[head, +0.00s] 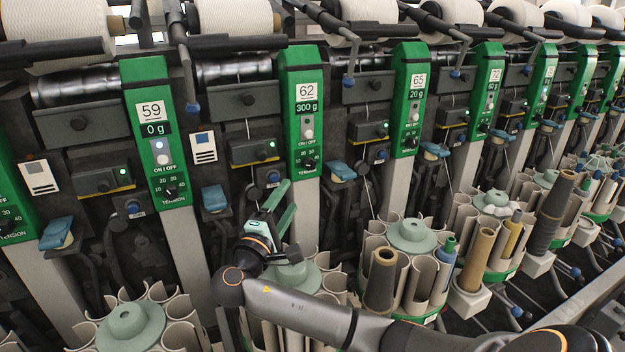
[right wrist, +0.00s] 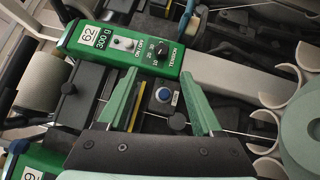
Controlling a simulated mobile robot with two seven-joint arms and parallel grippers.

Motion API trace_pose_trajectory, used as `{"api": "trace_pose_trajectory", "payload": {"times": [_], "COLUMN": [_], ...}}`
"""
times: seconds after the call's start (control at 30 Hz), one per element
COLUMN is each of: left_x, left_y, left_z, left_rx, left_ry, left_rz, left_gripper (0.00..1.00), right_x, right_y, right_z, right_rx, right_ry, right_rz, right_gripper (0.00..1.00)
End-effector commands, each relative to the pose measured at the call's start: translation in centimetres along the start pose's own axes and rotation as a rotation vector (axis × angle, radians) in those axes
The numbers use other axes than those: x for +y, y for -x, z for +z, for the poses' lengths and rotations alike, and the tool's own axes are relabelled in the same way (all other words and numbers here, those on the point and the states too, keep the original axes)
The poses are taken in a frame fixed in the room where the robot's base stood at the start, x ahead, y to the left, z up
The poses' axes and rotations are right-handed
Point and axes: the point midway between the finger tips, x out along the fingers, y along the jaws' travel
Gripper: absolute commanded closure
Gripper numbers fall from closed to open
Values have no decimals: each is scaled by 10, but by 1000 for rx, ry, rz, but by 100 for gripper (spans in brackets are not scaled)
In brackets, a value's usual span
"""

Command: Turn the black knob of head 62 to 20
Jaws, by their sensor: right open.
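Head 62 is a green panel (head: 301,100) with a "62" label and a display reading 300 g. Its black knob (head: 309,163) is low on the panel, below the ON/OFF button and above the word TENSION. In the right wrist view the knob (right wrist: 161,48) lies beyond my fingertips, with the panel turned sideways. The knob's pointer setting is too small to read surely. My right gripper (head: 284,198) has green fingers and is open and empty, below and a little left of the knob, apart from it. It also shows in the right wrist view (right wrist: 160,74). My left gripper is out of view.
Head 59 (head: 157,130) stands to the left and head 65 (head: 409,95) to the right, with similar knobs. A blue button (right wrist: 164,95) shows between my fingers in the right wrist view. Bobbin carousels (head: 411,236) stand below, close to my right arm.

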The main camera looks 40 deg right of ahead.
Motion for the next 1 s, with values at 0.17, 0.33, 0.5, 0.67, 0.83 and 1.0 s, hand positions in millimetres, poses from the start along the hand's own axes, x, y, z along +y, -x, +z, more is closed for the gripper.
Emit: {"api": "trace_pose_trajectory", "payload": {"times": [0.17,0.33,0.5,0.67,0.83,1.0], "left_x": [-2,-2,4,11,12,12], "left_y": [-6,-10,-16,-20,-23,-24], "left_z": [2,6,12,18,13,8], "left_rx": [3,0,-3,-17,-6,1], "left_ry": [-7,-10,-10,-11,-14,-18], "left_rz": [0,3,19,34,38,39], "left_gripper": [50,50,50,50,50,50], "right_x": [-6,-6,-7,-7,-6,-5], "right_y": [-7,-34,-70,-100,-118,-125], "right_z": [-1,0,0,0,-1,-1], "right_rx": [-1,-5,-4,-3,-1,0], "right_ry": [-1,0,0,-2,-1,-1], "right_rz": [2,3,3,1,0,0], "right_gripper": [33,33,33,33,33,33]}}
